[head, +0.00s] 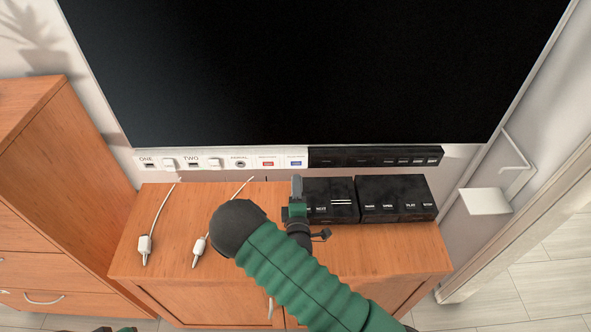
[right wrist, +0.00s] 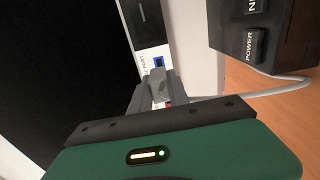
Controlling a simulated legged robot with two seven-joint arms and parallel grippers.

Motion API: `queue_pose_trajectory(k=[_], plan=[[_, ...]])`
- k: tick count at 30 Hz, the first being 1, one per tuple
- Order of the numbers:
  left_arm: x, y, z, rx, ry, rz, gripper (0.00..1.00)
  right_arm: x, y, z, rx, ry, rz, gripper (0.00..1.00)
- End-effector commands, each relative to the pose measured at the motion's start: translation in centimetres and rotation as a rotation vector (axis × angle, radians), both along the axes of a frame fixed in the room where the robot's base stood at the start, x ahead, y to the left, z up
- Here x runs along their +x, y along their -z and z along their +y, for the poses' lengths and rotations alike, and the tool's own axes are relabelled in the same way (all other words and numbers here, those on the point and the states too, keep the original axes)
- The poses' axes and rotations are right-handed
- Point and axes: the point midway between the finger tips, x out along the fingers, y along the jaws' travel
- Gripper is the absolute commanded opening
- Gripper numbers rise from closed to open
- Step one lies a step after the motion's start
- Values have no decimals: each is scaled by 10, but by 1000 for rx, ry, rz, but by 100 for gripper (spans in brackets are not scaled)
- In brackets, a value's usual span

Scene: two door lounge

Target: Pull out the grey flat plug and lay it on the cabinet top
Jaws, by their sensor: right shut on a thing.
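My right gripper (head: 296,183) points at the port strip (head: 217,162) under the screen, just below the blue port (head: 296,163). In the right wrist view its fingers (right wrist: 157,88) are shut on a small grey plug (right wrist: 158,91), mostly hidden between them. A pale cable (right wrist: 283,91) loops from the plug's side toward the black box. The blue port shows just beyond the fingertips, and a bit of red shows beside them. I cannot tell whether the plug is seated or free. The wooden cabinet top (head: 190,215) lies below. Small parts of my left arm show at the bottom left edge.
Two white plugs (head: 145,246) (head: 199,246) on white cables lie on the cabinet's left part. Two black boxes (head: 395,195) with labelled buttons stand on its right part. A taller wooden unit (head: 50,200) stands at left; a white wall bracket (head: 485,201) is at right.

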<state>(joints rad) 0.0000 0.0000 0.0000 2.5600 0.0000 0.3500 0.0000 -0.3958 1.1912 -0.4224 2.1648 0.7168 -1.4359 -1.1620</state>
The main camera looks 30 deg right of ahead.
Motion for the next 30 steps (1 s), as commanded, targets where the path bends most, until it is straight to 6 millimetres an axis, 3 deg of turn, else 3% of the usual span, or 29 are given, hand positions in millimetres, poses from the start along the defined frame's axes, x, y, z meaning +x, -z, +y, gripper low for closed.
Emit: queue_pose_trajectory(k=[14, 18, 23, 30], plan=[[0, 0, 0, 0, 0, 0, 50, 0, 0, 0, 1, 0, -1, 0], [0, 4, 0, 0, 0, 0, 50, -1, 7, 9, 68, 16, -10, 0], [0, 13, 0, 0, 0, 0, 50, -7, 29, 41, 370, 89, -57, 0], [0, 27, 0, 0, 0, 0, 50, -20, 58, 111, 1075, 260, -264, 0]])
